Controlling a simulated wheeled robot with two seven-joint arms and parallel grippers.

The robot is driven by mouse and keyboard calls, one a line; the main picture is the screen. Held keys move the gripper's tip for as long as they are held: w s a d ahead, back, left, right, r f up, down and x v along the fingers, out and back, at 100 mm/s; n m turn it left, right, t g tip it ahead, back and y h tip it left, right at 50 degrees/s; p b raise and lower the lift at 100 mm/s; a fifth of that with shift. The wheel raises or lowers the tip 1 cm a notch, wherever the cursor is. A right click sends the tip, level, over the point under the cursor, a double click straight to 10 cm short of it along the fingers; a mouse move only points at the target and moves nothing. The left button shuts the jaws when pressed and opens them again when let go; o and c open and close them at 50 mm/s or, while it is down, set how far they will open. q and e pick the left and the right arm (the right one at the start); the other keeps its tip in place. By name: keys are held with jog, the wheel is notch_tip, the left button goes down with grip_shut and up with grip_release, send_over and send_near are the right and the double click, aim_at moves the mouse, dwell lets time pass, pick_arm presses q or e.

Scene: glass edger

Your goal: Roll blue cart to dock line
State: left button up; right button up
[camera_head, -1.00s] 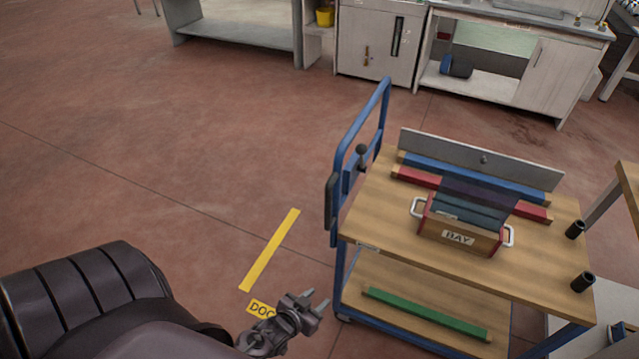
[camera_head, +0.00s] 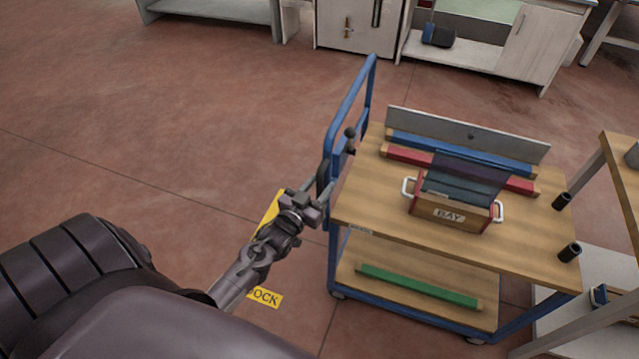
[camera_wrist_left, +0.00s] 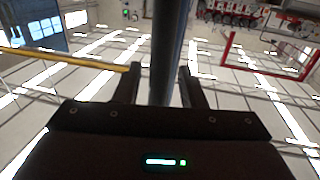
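The blue cart (camera_head: 349,108) stands right of centre in the head view, with wooden shelves and a blue push handle frame on its left side. A dark grip sleeve (camera_head: 323,179) is on the handle's near upright. My left gripper (camera_head: 322,192) is at this sleeve. In the left wrist view a dark upright bar (camera_wrist_left: 167,50) stands between its two spread fingers (camera_wrist_left: 161,86), with gaps visible beside it. The yellow dock line (camera_head: 270,213) lies on the floor left of the cart, partly hidden by my left arm. The DOCK label (camera_head: 267,298) is partly covered too. My right gripper is out of view.
The cart top carries a BAY box (camera_head: 450,214), red and blue bars and a grey panel. A green bar (camera_head: 418,286) lies on the lower shelf. A wooden table (camera_head: 622,165) stands close at right. Benches line the back. Floor left of the cart is clear.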

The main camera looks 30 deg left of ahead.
pick_arm(q)
jog(key=shift+w, duration=0.15)
grip_shut()
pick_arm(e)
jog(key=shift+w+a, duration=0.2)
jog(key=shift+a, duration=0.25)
pick_arm(q)
jog(key=shift+a, duration=0.1)
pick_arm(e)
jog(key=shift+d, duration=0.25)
